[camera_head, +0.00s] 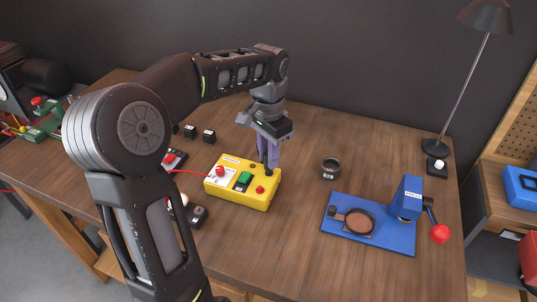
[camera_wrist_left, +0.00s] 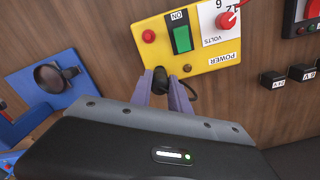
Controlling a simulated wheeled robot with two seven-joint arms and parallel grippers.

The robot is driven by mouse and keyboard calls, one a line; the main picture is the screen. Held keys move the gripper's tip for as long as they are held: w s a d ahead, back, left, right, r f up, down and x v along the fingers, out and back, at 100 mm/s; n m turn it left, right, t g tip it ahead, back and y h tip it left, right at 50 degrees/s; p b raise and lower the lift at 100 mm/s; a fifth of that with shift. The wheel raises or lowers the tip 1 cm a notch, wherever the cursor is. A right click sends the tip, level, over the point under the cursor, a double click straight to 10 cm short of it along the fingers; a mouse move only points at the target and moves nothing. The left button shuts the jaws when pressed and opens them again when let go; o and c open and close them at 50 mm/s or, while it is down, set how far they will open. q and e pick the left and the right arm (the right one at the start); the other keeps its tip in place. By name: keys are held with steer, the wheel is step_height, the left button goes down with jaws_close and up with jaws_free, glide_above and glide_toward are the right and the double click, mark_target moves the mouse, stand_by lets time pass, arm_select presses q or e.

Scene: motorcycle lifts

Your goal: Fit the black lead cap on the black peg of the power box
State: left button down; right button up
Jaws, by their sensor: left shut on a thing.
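The yellow power box (camera_head: 236,197) stands on the bench, with a green switch, a red button and a white volts label on top. It also shows at the top of the left wrist view (camera_wrist_left: 206,55). My left gripper (camera_head: 268,166) points down at the box's far edge, its purple fingers shut on the black lead cap (camera_wrist_left: 160,80). In the left wrist view the fingers (camera_wrist_left: 168,88) overlap the box's edge. The black peg cannot be told apart from the cap and fingers. I cannot tell whether the cap touches it. My right gripper is out of view.
A red lead cap (camera_head: 220,171) with a red wire sits on the box. A blue stand (camera_head: 368,237), a dark ring (camera_head: 331,168) and a lamp (camera_head: 438,146) are to the right. Small black blocks (camera_head: 209,136) stand behind left. The bench between box and blue stand is clear.

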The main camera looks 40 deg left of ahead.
arm_select(q)
steer(key=shift+f+b, duration=0.55)
steer(key=shift+f, duration=0.3)
steer(key=c, duration=1.2)
jaws_free()
steer(key=shift+o, duration=0.5)
steer(key=o, duration=0.3)
steer(key=shift+o, duration=0.2)
steer(key=shift+r, duration=0.25)
steer(key=shift+r+p, duration=3.35)
steer(key=shift+r, duration=0.5)
